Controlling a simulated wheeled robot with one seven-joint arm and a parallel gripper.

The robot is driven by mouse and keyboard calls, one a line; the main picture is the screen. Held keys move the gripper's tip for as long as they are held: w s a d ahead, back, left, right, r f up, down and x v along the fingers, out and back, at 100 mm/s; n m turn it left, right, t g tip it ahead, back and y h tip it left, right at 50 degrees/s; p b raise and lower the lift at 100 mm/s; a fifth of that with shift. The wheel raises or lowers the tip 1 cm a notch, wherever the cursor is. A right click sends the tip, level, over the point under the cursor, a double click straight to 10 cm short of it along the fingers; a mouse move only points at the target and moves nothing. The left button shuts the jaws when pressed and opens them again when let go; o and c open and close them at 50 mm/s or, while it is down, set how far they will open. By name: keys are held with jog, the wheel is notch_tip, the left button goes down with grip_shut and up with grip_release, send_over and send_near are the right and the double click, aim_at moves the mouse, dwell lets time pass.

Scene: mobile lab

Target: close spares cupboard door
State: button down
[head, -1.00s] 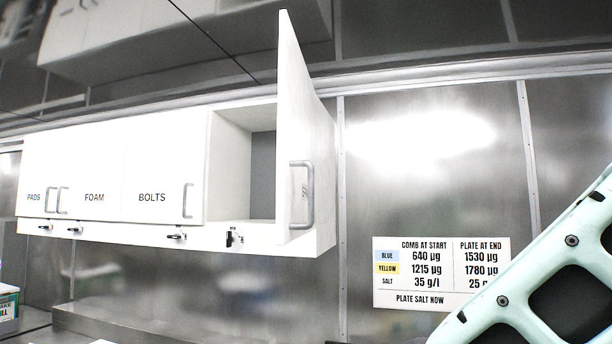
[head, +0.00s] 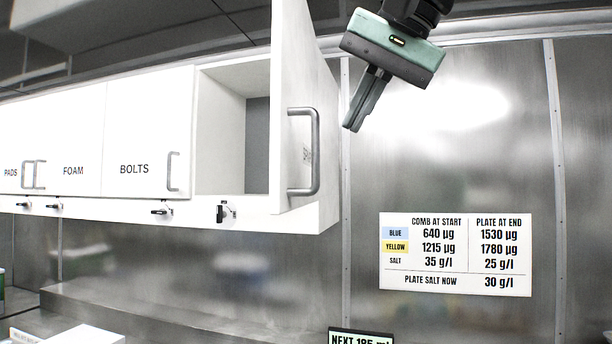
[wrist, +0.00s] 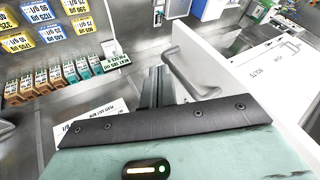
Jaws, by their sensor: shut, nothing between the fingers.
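The open cupboard door (head: 290,110) is white and swung out from the right end of the wall cupboard row, standing edge-on in the head view. I take it for the spares door; no name on it is readable. Its grey bar handle (head: 314,150) is on the right-hand face, and the handle also shows in the wrist view (wrist: 172,62). The compartment (head: 222,130) behind it looks empty where visible. My gripper (head: 352,126) is shut and empty, to the right of the door, pointing down, apparently clear of it. Its fingers also show in the wrist view (wrist: 157,78).
Shut doors marked BOLTS (head: 135,135), FOAM (head: 73,140) and PADS stand to the left. Small black latches (head: 222,213) line the bottom rail. A salt sign (head: 456,255) hangs on the metal wall at right. Several coloured boxes (wrist: 70,75) show in the wrist view.

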jog(key=p, duration=0.2)
send_near(284, 202)
notch_tip(284, 202, down, 3)
jog(key=d, duration=0.2)
jog(key=shift+w+a+f+p, duration=0.1)
jog(key=shift+w+a+p, duration=0.25)
jog(key=shift+a, duration=0.25)
jog(key=shift+w+a+f+p, duration=0.15)
jog(key=shift+w+a+p, duration=0.2)
jog(key=shift+a, duration=0.3)
jog(key=shift+w+a+f+p, duration=0.1)
jog(key=shift+w+a+p, duration=0.25)
jog(key=shift+a, duration=0.25)
